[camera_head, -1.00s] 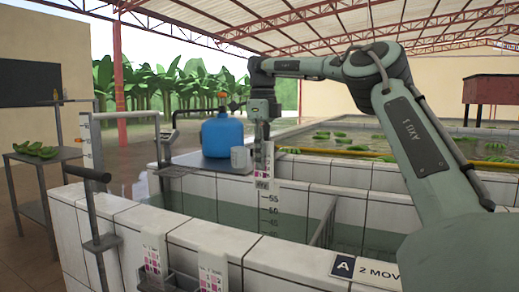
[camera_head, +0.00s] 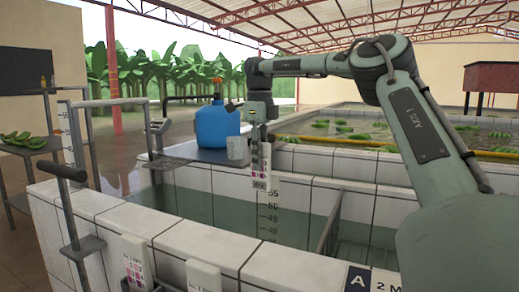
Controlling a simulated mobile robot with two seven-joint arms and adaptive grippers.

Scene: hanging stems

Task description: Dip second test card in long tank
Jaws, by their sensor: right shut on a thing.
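My right gripper (camera_head: 260,140) points down and is shut on the upper part of a test card (camera_head: 261,178), a white strip with pink squares and a "dry" mark. The card hangs upright over the near tiled tank (camera_head: 310,162), in front of its black depth scale (camera_head: 271,219). The card's lower end looks clear of the greenish water (camera_head: 225,226). Two more cards, one (camera_head: 136,262) and another (camera_head: 203,275), stand at the tank's near wall at the bottom, partly cut off. My left gripper is out of view.
A blue jug (camera_head: 217,127) and a clear beaker (camera_head: 237,149) stand on a ledge behind the card. A metal post with a black handle (camera_head: 62,171) rises at the left of the tank wall. Bananas float in the tank behind.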

